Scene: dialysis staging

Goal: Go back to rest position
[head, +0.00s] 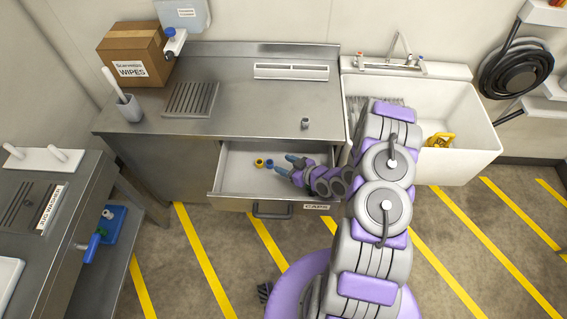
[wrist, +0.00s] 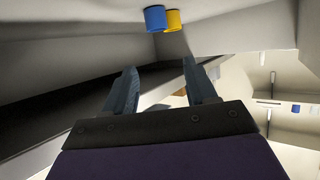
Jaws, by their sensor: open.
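My gripper (head: 289,165) is open over or inside the open drawer (head: 233,185) labelled "CAPS", and nothing is between its fingers. In the wrist view my gripper (wrist: 165,85) shows two separate dark blue-grey fingers. A yellow cap (head: 259,162) and a blue cap (head: 269,163) sit side by side in the drawer, just left of the fingertips. The blue cap (wrist: 155,18) and yellow cap (wrist: 174,20) also show beyond the fingertips in the wrist view, apart from them. A small grey cap-like piece (head: 305,122) stands on the steel counter above the drawer.
The steel counter (head: 240,105) carries a wipes box (head: 135,55), a grey cup (head: 129,108) and a slotted rack. A white sink (head: 465,150) holding a yellow object (head: 440,139) stands right of my arm. A side bench (head: 75,180) is at left. Striped floor lies in front.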

